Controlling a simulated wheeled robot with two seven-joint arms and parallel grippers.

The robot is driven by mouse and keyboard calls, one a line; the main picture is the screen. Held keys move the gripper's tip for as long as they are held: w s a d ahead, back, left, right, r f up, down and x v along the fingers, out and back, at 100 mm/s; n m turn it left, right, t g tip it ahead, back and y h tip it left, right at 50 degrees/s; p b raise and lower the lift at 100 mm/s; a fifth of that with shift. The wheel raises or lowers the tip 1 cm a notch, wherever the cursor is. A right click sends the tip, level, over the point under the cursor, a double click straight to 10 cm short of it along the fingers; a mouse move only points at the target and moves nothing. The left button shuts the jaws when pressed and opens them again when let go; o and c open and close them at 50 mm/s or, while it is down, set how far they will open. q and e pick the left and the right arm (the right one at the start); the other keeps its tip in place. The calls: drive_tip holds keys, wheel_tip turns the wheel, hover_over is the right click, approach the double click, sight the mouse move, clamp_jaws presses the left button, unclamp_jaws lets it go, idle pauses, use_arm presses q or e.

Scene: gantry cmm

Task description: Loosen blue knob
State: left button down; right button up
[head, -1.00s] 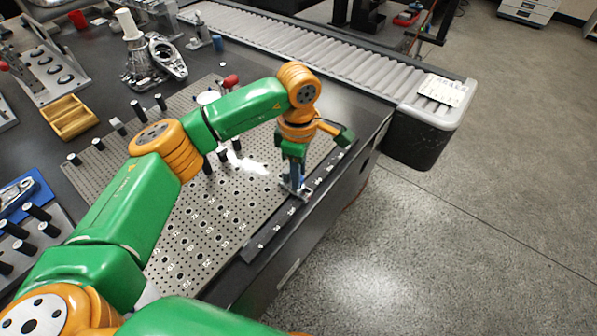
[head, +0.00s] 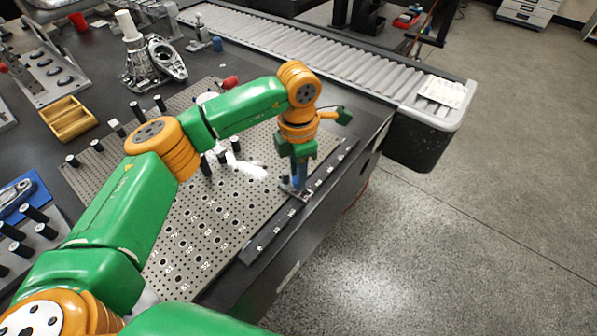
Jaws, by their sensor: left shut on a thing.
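My left arm reaches across the perforated fixture plate (head: 215,232) from the left. My left gripper (head: 297,180) points straight down near the plate's right edge, shut on a blue knob (head: 296,182). The gripper and wrist above hide most of the knob. A small grey metal clamp base (head: 303,195) shows beneath it, by the dark numbered strip (head: 262,243). My right gripper is not in view.
Several black-topped pins stand on the plate. Another small blue part (head: 217,44) stands at the back, near metal castings (head: 166,58). A wooden tray (head: 70,118) lies at the left. A roller conveyor (head: 330,62) runs behind the table.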

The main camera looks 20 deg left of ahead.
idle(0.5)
use_arm(q)
drive_tip(key=c, duration=0.6)
unclamp_jaws()
